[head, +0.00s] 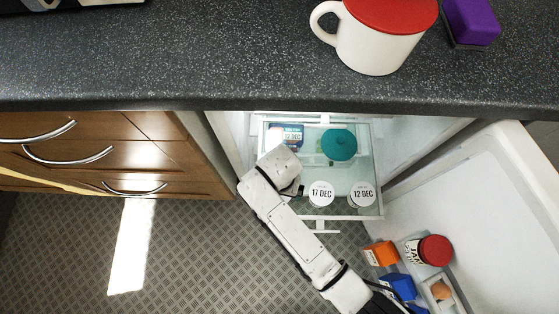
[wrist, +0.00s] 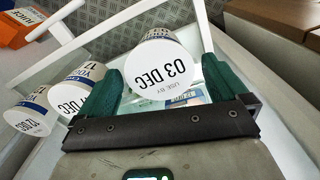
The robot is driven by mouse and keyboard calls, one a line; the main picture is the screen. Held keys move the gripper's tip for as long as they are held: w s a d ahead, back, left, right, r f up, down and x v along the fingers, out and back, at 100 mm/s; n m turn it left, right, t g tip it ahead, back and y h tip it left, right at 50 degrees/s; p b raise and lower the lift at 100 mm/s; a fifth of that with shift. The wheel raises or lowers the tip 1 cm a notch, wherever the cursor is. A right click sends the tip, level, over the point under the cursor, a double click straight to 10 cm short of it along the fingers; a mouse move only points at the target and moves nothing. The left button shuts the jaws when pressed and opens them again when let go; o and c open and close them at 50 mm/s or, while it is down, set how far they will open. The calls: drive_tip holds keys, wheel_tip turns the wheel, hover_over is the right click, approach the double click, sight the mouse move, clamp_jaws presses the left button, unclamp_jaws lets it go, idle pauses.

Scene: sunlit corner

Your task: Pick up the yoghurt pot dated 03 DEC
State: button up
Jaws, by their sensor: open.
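The yoghurt pot dated 03 DEC (wrist: 165,76) shows its white lid in the wrist view, with the text upside down. My gripper (wrist: 162,66) is open, its green fingers to the left and right of this pot in the picture; I see gaps and no clear contact. In the head view my arm hides this pot, and my gripper (head: 291,188) is partly hidden at the fridge shelf. The pot dated 17 DEC (head: 321,194) stands just right of my gripper, also close to the left finger in the wrist view (wrist: 76,98). The pot dated 12 DEC (head: 362,195) is further right.
A blue-and-white pack (head: 288,134) and a teal round item (head: 339,145) sit further back on the glass shelf (head: 343,177). The open fridge door (head: 489,190) holds an orange box (head: 381,254), a red-lidded jar (head: 434,250) and an egg. The dark counter (head: 200,60) overhangs the fridge.

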drive_tip(key=shift+f, duration=0.65)
drive_tip(key=shift+c, duration=0.4)
drive_tip(key=c, duration=0.9)
drive_tip(key=shift+c, duration=0.4)
drive_tip(key=shift+r, duration=0.15)
